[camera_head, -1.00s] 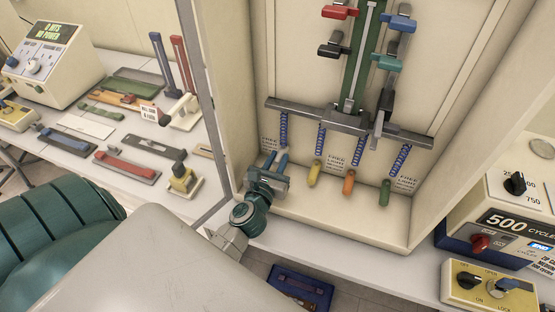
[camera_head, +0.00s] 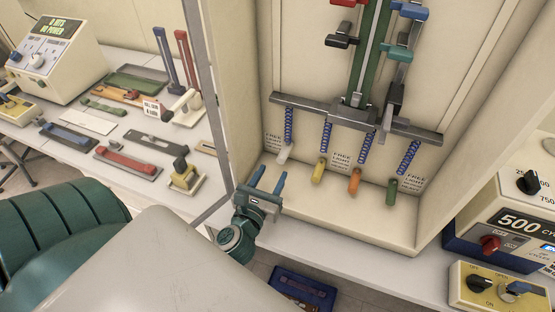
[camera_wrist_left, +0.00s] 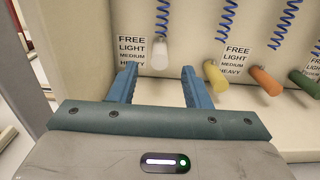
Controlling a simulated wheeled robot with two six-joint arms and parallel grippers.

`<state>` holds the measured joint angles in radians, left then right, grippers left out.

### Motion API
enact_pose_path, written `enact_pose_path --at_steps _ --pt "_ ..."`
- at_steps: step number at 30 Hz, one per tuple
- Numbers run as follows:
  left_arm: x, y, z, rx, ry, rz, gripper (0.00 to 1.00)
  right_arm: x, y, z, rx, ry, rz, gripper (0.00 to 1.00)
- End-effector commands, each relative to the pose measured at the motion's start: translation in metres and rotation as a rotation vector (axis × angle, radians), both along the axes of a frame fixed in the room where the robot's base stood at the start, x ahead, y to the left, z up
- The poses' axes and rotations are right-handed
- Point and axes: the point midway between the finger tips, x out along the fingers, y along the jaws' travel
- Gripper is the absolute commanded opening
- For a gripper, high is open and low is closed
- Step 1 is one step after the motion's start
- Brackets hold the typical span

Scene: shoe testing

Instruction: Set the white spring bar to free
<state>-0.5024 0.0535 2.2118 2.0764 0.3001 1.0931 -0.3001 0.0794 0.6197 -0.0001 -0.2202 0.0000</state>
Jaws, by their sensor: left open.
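The white spring bar (camera_head: 284,154) is the leftmost of the coloured bars along the back wall of the cabinet. In the left wrist view the white bar (camera_wrist_left: 160,53) hangs below a blue coil spring, beside a label (camera_wrist_left: 132,56) reading FREE, LIGHT, MEDIUM, HEAVY. The bar sits near the label's upper lines. My left gripper (camera_head: 267,180) is open and empty, in front of and below the white bar. In the left wrist view its two blue fingers (camera_wrist_left: 159,84) stand apart, with the bar showing between and beyond them. My right gripper is not in view.
Yellow (camera_head: 319,170), orange (camera_head: 354,180) and green (camera_head: 392,191) bars stand to the right, under their own springs. A grey crossbar (camera_head: 355,120) spans above. The cabinet's left edge post (camera_head: 212,100) is close to my left arm. A 500-cycles control box (camera_head: 510,225) stands at right.

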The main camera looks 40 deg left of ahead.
Motion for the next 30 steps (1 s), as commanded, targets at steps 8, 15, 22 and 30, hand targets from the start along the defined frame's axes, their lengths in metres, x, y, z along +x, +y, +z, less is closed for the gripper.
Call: enact_pose_path --at_steps 8,15,22,30 --pt "-0.028 -0.007 -0.001 -0.001 -0.001 -0.001 0.44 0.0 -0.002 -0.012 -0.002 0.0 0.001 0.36" --pt "-0.03 -0.007 0.001 0.0 -0.002 -0.001 0.44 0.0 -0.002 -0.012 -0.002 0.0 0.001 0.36" --pt "-0.03 -0.007 0.001 -0.001 -0.002 -0.001 0.44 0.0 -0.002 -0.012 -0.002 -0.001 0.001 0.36" --pt "-0.03 -0.007 0.001 0.0 -0.001 -0.001 0.44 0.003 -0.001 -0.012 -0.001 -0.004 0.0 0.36"
